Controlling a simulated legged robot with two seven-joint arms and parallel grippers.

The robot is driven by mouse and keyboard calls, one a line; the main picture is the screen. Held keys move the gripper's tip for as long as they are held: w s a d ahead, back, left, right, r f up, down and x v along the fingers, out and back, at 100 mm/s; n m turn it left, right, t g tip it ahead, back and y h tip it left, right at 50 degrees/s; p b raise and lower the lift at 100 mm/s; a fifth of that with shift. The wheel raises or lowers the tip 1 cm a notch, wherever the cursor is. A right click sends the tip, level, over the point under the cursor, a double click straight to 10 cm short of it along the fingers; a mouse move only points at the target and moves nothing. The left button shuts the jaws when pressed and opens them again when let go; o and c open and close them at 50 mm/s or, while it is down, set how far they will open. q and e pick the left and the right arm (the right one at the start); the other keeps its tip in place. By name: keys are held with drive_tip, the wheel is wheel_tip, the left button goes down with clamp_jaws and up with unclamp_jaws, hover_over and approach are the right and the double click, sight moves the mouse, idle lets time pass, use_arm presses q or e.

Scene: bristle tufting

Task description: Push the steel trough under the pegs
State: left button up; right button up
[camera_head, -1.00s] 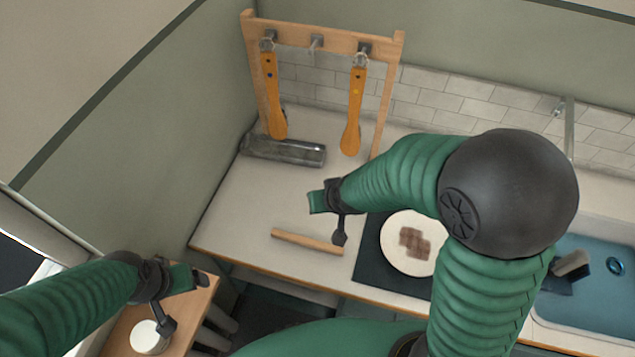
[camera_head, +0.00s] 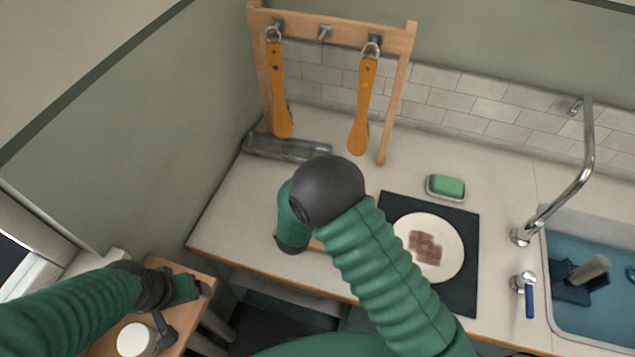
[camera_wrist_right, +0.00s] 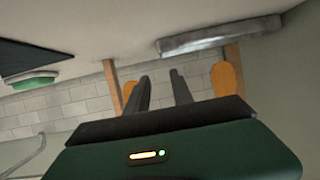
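The grey steel trough (camera_head: 288,148) lies on the counter near the left wall, at the front foot of the wooden peg rack (camera_head: 412,60). It reaches from left of the rack's left post to about below the middle peg (camera_head: 324,33). Orange paddles hang from the left peg (camera_head: 278,27) and right peg (camera_head: 373,42); the middle peg is bare. In the right wrist view, the trough (camera_wrist_right: 220,36) appears beyond my right gripper (camera_wrist_right: 158,82), whose fingers are apart and empty. My arm hides that gripper in the head view. My left gripper (camera_head: 184,312) is open at lower left.
A wooden stick on the counter is mostly hidden by my right arm. A white plate (camera_head: 452,268) with brown pieces sits on a dark mat (camera_head: 468,222). A green sponge (camera_head: 447,187) lies behind it. The faucet (camera_head: 585,170) and blue sink stand right. A white jar (camera_head: 137,340) is by my left gripper.

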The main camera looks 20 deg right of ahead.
drive_tip(key=x, duration=1.7)
drive_tip(key=shift+f, duration=0.15)
clamp_jaws()
idle(0.8)
